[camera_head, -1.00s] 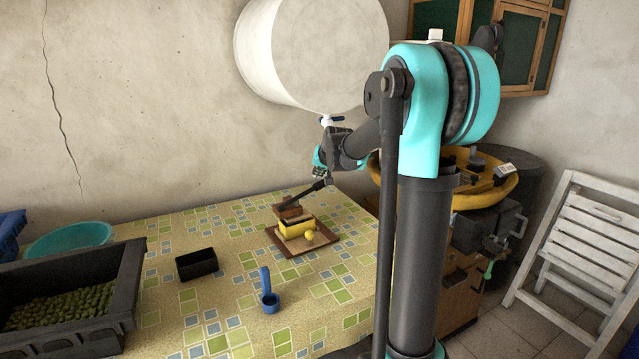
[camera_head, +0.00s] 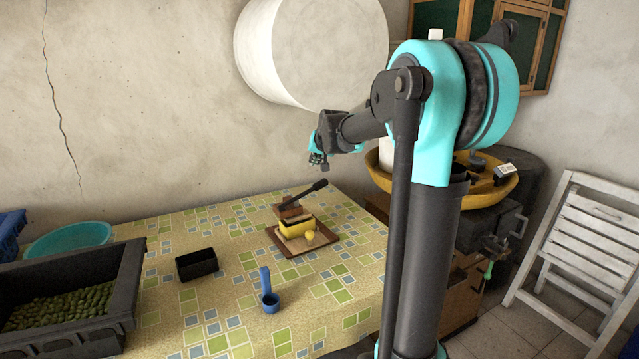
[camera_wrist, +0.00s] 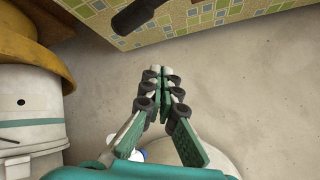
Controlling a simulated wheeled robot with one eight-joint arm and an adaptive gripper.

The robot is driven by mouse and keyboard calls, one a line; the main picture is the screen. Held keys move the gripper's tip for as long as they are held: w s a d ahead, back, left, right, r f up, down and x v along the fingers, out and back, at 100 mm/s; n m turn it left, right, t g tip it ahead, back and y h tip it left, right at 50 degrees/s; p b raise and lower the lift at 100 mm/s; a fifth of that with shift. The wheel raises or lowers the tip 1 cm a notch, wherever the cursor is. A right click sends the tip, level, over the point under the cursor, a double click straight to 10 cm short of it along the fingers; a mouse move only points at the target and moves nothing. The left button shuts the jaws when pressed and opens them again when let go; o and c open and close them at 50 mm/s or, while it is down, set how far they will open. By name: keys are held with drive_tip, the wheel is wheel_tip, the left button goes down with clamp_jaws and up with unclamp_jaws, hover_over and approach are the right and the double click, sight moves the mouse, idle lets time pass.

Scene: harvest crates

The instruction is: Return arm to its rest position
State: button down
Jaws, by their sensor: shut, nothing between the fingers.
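My gripper (camera_head: 318,160) is raised above the back edge of the table, in front of the wall. It is shut and empty. In the wrist view my gripper's fingers (camera_wrist: 161,76) are together, with the bare wall behind them. A wooden board (camera_head: 302,240) on the table bears a yellow and brown block-like thing (camera_head: 296,227) with a dark lever handle (camera_head: 305,193) slanting up to the right. My gripper is above this handle and apart from it. A dark handle end also shows at the top of the wrist view (camera_wrist: 134,15).
A black crate of green olives (camera_head: 125,300), a teal bowl (camera_head: 68,239), a small black box (camera_head: 197,265) and a blue scoop (camera_head: 269,292) are on the tiled tablecloth. A white tank (camera_head: 305,50) hangs behind my gripper. A yellow basin (camera_head: 500,195) stands right.

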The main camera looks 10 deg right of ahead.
drive_tip(key=s+d+f+n+g, duration=0.1)
drive_tip(key=s+f, duration=0.7)
drive_tip(key=s, duration=0.5)
drive_tip(key=s+d+f+n+g+h, duration=0.1)
drive_tip(key=s+d+f+g, duration=0.1)
drive_tip(key=s+f, duration=0.6)
drive_tip(key=s+d+f+g, duration=0.1)
drive_tip(key=s+f, duration=0.8)
drive_tip(key=s, duration=1)
drive_tip(key=shift+s+d+n+g, duration=0.15)
drive_tip(key=shift+s+n+g, duration=0.25)
drive_tip(key=shift+g, duration=0.1)
